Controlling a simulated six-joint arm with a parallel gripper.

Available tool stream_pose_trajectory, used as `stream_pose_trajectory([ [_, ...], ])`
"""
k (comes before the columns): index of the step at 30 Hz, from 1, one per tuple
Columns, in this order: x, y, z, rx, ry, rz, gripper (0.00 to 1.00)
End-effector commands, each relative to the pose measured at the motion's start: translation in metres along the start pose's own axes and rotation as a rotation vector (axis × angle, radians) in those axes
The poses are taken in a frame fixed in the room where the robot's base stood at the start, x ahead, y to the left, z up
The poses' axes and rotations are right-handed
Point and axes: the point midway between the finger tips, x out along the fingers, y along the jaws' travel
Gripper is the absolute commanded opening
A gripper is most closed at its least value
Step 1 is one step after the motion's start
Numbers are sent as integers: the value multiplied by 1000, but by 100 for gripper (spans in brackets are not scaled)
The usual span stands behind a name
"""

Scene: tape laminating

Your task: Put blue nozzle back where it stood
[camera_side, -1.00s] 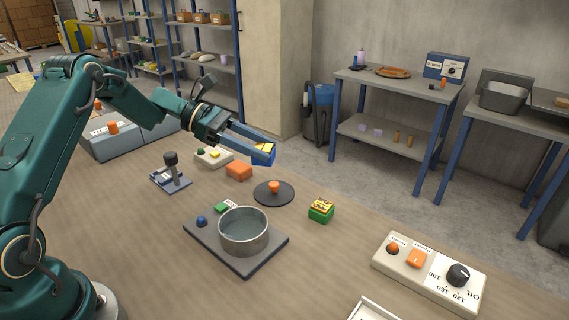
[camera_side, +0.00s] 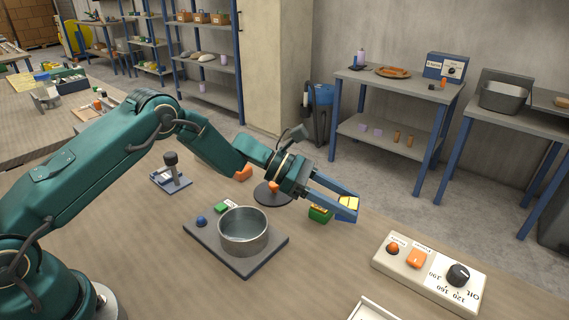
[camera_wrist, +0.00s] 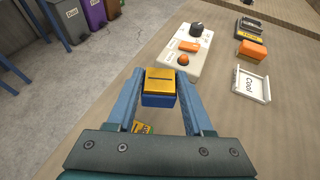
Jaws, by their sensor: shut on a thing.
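The blue nozzle, a blue block with a yellow top, is held at the end of my gripper (camera_side: 346,204) in the side view. In the wrist view the blue nozzle (camera_wrist: 158,88) sits between both fingertips of my gripper (camera_wrist: 158,82), which is shut on it. The nozzle is above the bench, right of a green block with a yellow top (camera_side: 320,214), which my finger partly hides. In the wrist view that block (camera_wrist: 143,127) shows only in part, below the nozzle. I cannot tell where the nozzle stood before.
A metal pot on a dark hotplate (camera_side: 193,238) is left of my gripper. A dark disc (camera_side: 262,197) with an orange knob is behind. Bench between pot and box is clear.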

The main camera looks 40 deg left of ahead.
Motion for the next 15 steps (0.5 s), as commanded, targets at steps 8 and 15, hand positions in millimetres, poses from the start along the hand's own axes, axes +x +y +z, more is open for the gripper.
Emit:
stream_pose_trajectory([
  [8, 14, -1, -27, -2, 1, -1, 0],
  [15, 19, 0, -38, 1, -1, 1, 0],
])
